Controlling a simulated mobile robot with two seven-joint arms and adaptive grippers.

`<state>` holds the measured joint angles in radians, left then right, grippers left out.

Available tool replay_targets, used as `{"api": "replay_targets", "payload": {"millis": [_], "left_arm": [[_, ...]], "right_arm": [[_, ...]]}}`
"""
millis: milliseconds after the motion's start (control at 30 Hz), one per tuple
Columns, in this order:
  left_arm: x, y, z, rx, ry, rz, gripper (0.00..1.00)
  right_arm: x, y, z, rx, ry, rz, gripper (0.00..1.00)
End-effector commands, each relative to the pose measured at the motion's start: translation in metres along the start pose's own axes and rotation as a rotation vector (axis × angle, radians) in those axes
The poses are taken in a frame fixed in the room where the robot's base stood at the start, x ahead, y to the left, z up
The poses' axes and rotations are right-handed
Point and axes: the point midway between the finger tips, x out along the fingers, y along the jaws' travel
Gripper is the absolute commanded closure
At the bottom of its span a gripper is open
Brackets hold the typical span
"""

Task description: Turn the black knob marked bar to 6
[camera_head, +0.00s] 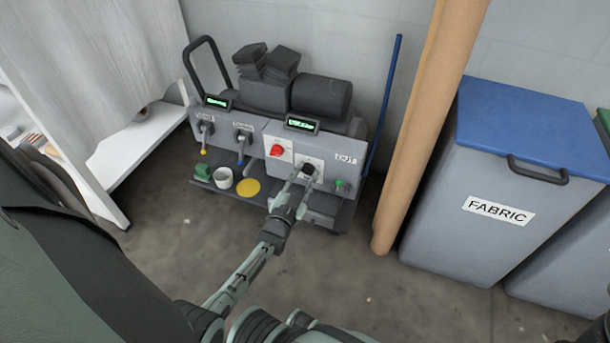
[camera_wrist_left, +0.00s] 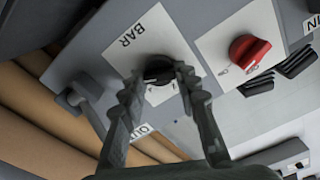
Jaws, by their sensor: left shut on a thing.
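The black knob (camera_wrist_left: 158,70) sits on a white plate (camera_wrist_left: 147,41) marked BAR, in the middle of the left wrist view. In the head view the black knob (camera_head: 308,169) is on the grey front panel, right of the red knob. My left gripper (camera_head: 302,178) reaches up to it from below. In the left wrist view my left gripper (camera_wrist_left: 157,78) has its two fingers on either side of the knob, shut on it. The fingers partly cover the knob and the scale, so its setting is not readable. My right gripper is not recognisable in these views.
A red knob (camera_wrist_left: 249,51) is beside the black one. Two levers (camera_head: 243,137) are on the panel's left part. The lower shelf holds a white cup (camera_head: 223,178) and a yellow disc (camera_head: 248,187). A brown column (camera_head: 425,130) and a blue-lidded FABRIC bin (camera_head: 485,190) stand right.

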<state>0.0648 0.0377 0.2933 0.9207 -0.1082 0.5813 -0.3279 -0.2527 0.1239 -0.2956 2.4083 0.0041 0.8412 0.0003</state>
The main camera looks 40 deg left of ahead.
Motion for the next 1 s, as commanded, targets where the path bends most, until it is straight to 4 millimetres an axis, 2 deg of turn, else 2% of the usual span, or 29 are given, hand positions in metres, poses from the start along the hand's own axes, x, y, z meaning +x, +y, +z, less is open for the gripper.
{"api": "replay_targets", "payload": {"millis": [300,767,800,933,1000], "left_arm": [[-0.0005,0.0004,0.0006,0.092,-0.001,0.0,0.98],[-0.0006,0.0004,0.0007,0.105,-0.001,0.001,0.98],[-0.0006,0.0004,0.0007,0.105,-0.001,0.001,0.66],[-0.0005,0.0003,0.0006,0.105,-0.001,0.001,0.49],[-0.0004,0.0003,0.0005,0.104,-0.001,0.0,0.48]], "right_arm": [[0.0015,-0.0003,-0.0006,-0.001,0.008,-0.006,0.6],[0.0008,-0.0003,-0.0007,-0.001,0.004,-0.007,0.6],[0.0007,-0.0003,-0.0007,-0.001,0.004,-0.007,0.6],[0.0005,-0.0002,-0.0006,-0.001,0.003,-0.006,0.6],[0.0004,-0.0002,-0.0006,-0.001,0.003,-0.006,0.6]]}}
